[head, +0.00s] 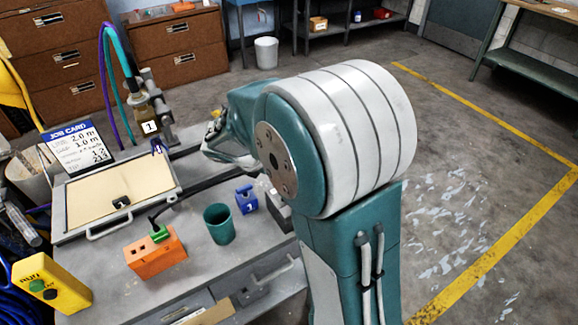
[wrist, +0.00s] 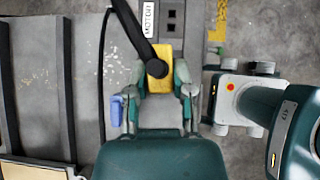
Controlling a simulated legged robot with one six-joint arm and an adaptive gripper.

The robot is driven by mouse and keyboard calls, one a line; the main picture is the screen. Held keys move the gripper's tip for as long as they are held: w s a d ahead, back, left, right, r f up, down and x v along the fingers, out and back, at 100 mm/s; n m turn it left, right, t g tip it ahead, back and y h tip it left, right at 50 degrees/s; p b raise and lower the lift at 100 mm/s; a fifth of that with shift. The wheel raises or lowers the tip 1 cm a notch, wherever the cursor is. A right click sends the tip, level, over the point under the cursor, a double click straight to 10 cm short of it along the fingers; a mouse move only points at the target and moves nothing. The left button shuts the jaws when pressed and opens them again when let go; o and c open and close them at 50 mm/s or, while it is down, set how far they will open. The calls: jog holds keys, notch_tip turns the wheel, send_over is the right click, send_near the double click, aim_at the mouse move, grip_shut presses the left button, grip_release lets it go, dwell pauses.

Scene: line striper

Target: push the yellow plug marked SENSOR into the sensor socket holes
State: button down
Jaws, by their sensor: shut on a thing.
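In the wrist view my gripper (wrist: 159,84) is shut on a yellow plug (wrist: 158,67). A thick black cable (wrist: 134,30) runs from the plug up and to the left. No SENSOR marking is readable on it. Just beyond the plug is a grey socket block (wrist: 171,41) with dark square holes and a MOTOR label (wrist: 149,18) beside them. The sensor socket holes cannot be made out, nor whether the plug touches the block. In the head view my gripper (head: 222,148) is over the bench's far right part, partly hidden by my arm.
On the bench are an orange box (head: 155,256) with a green plug, a teal cup (head: 219,224), a blue block (head: 246,199), a framed cream panel (head: 112,195) and a job card (head: 72,147). A yellow box (head: 50,283) stands at the near left. Open floor lies right.

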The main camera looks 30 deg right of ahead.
jog(key=d+f, duration=0.1)
jog(key=s+d+f+m, duration=0.1)
jog(key=shift+f+g, duration=0.3)
jog(key=shift+g, duration=0.1)
jog(key=a+f, duration=0.2)
jog(key=shift+a+f, duration=0.3)
jog(key=shift+f, duration=0.05)
jog(key=shift+d+f, duration=0.2)
jog(key=shift+d, duration=0.8)
jog(key=shift+a, duration=0.85)
jog(key=shift+d, duration=0.35)
jog(key=shift+a, duration=0.25)
